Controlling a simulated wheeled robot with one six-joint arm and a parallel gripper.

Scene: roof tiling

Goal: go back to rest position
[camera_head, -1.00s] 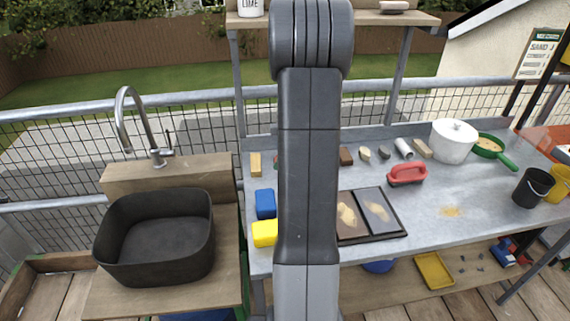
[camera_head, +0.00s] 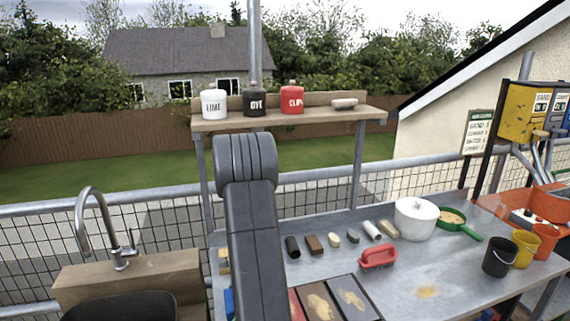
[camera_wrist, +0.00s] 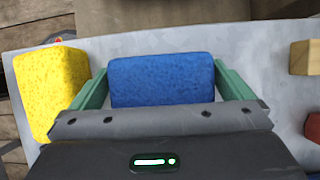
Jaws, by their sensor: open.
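My gripper (camera_wrist: 165,88) shows in the wrist view with its two green fingers spread apart. A blue sponge (camera_wrist: 162,80) lies between or just beyond the fingers; I cannot tell its depth from them. A yellow sponge (camera_wrist: 50,88) lies to the left of the left finger. In the head view my arm stands upright in front of the metal worktop (camera_head: 440,265), and the gripper is not seen there. A small part of the blue sponge (camera_head: 229,303) shows at the lower left of the arm.
A sink (camera_head: 120,308) is at the left. The worktop holds a red-handled float (camera_head: 378,256), a white pot (camera_head: 415,219), a green pan (camera_head: 455,222), and a black bucket (camera_head: 499,256). A shelf (camera_head: 330,115) with labelled jars stands behind my arm.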

